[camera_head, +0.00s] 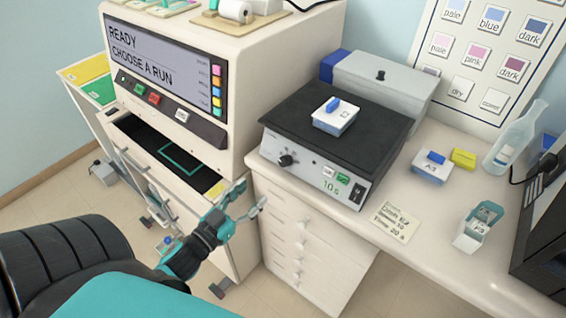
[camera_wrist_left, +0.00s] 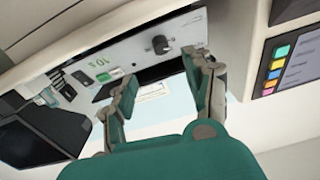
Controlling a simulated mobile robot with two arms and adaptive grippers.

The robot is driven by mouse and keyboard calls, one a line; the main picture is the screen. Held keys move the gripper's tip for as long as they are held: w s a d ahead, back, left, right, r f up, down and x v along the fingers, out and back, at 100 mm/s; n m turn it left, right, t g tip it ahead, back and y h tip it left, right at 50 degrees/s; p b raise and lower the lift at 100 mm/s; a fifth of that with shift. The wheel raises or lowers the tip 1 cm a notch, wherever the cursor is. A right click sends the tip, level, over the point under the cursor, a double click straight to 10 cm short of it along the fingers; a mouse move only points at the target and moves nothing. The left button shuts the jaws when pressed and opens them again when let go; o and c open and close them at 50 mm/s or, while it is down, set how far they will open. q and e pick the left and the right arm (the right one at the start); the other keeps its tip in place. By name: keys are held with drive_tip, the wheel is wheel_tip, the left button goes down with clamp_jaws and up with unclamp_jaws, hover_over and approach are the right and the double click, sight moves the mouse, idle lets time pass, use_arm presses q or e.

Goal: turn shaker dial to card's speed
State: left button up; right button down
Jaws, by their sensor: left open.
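The shaker (camera_head: 335,118) is a dark flat platform on a grey base, standing on the white bench. Its black dial (camera_head: 287,160) is at the left of the front panel; the dial also shows in the left wrist view (camera_wrist_left: 161,44). A green "10 s" marking (camera_head: 331,185) is on the panel. A pale handwritten card (camera_head: 396,222) lies on the bench in front of the shaker; its small writing is hard to read. My left gripper (camera_head: 250,198) is open and empty, below and left of the dial, apart from it. My right gripper is not in view.
A white box with a blue part (camera_head: 334,116) sits on the shaker platform. The staining machine (camera_head: 190,75) reads "READY CHOOSE A RUN" and has an open black drawer (camera_head: 165,155). A labelled block (camera_head: 432,168), an open small box (camera_head: 478,228) and a bottle (camera_head: 514,140) stand to the right.

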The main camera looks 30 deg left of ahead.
sight(282, 165)
use_arm(q)
drive_tip(key=w, duration=0.4)
drive_tip(key=w+p, duration=0.1)
drive_tip(key=w, duration=0.3)
drive_tip(key=w+p, duration=0.1)
drive_tip(key=w, duration=0.2)
drive_tip(key=shift+w+d, duration=0.3)
drive_tip(key=shift+w, duration=0.65)
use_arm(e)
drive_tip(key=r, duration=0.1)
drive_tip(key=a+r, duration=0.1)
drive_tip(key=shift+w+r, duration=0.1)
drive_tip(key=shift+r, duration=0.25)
use_arm(q)
drive_tip(key=shift+c, duration=0.7)
clamp_jaws()
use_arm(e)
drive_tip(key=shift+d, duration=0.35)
